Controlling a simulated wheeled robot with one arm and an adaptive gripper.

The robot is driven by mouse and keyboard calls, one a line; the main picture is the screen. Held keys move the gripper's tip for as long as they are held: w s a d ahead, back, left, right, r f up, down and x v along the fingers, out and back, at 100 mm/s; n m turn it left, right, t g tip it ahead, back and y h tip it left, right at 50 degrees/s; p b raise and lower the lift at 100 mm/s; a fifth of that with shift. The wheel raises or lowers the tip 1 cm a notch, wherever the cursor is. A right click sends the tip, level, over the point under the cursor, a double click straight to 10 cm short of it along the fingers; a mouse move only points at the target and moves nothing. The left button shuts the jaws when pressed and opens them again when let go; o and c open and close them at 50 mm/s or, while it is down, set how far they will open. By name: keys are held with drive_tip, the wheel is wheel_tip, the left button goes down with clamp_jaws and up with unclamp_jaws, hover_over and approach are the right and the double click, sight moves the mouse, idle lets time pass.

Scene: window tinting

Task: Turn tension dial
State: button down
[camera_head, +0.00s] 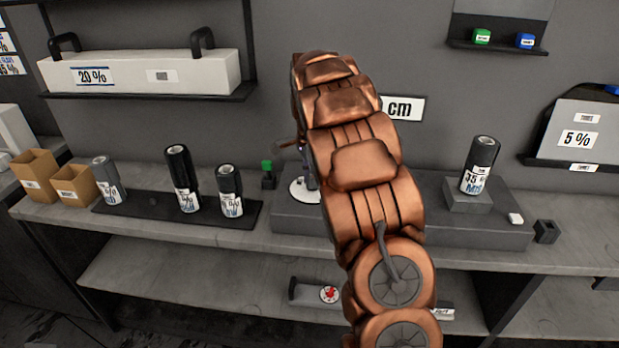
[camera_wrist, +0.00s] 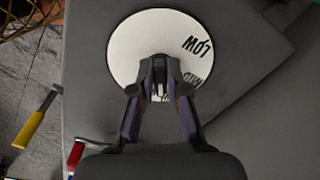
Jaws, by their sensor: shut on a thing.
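The tension dial is a white round disc (camera_wrist: 135,40) with black lettering; "LOW" reads at its upper right and part of another word shows below it. In the wrist view my gripper (camera_wrist: 160,68) is over the dial's middle, its two fingers closed together on the dial's knob, which they mostly hide. In the head view a sliver of the white dial (camera_head: 304,190) shows on the grey raised block (camera_head: 290,224), left of my copper-coloured arm. The arm hides most of the dial and the gripper there.
Several dark film rolls (camera_head: 182,180) stand on a black mat left of the dial. A small green-topped piece (camera_head: 267,168) is close to the dial's left. A "35 %" roll (camera_head: 479,166) stands on the block's right. Lower shelf space is mostly clear.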

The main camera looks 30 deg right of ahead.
drive_tip(key=shift+n, duration=0.3)
drive_tip(key=n+b, duration=0.2)
drive_tip(key=shift+n, duration=0.3)
drive_tip(key=n+b, duration=0.1)
drive_tip(key=n, duration=0.1)
drive_tip(key=shift+n, duration=0.3)
drive_tip(key=n, duration=0.2)
drive_tip(key=n+b, duration=0.1)
drive_tip(key=n, duration=0.1)
drive_tip(key=n+b, duration=0.1)
drive_tip(key=shift+s+d+n, duration=0.1)
drive_tip(key=shift+s+n, duration=0.15)
drive_tip(key=shift+n, duration=0.15)
drive_tip(key=shift+r, duration=0.1)
drive_tip(key=c, duration=1.2)
unclamp_jaws()
drive_tip(key=shift+o, duration=0.2)
